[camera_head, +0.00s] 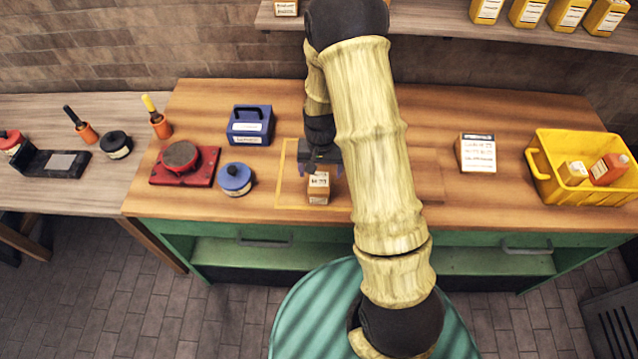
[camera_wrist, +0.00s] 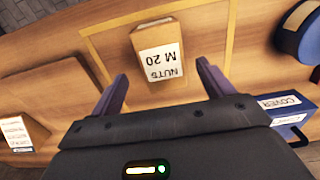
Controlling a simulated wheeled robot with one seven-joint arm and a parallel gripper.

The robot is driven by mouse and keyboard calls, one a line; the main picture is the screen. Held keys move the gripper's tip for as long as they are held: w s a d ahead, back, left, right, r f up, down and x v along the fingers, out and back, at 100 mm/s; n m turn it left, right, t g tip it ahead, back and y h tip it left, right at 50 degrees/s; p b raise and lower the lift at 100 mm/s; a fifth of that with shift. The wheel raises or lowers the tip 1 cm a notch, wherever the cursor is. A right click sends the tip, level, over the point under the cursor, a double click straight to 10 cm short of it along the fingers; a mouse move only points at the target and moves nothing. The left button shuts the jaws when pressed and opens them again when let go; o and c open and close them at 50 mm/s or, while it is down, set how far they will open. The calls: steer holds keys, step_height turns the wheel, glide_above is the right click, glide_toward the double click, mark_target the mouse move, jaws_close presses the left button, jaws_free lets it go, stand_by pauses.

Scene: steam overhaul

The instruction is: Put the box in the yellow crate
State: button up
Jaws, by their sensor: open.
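A small cardboard box (camera_head: 318,188) with a white label stands inside a yellow outlined square on the wooden workbench. In the wrist view the box (camera_wrist: 160,45) reads "NUTS M 20" upside down. My gripper (camera_head: 320,170) is open above the bench, right at the box. In the wrist view its fingers (camera_wrist: 162,75) lie on either side of the labelled face, with gaps, and hold nothing. The yellow crate (camera_head: 560,197) stands at the bench's right end and holds a small box (camera_head: 573,172) and an orange container (camera_head: 608,169).
A larger labelled box (camera_head: 477,152) stands between my arm and the crate. A blue case (camera_head: 250,125), a blue round tin (camera_head: 236,179) and a red turntable (camera_head: 183,163) stand left. A shelf (camera_head: 440,20) with yellow bottles (camera_head: 528,12) runs above. My arm hides part of the bench.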

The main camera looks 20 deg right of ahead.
mark_target(319, 179)
steer(key=shift+w+a+f+p, duration=0.15)
steer(key=shift+f+p, duration=1)
steer(key=shift+f, duration=1.45)
steer(key=shift+c, duration=0.4)
steer(key=c, duration=1.3)
steer(key=shift+r, duration=0.1)
step_height(319, 179, up, 10)
steer(key=b, duration=0.2)
steer(key=shift+b, duration=0.3)
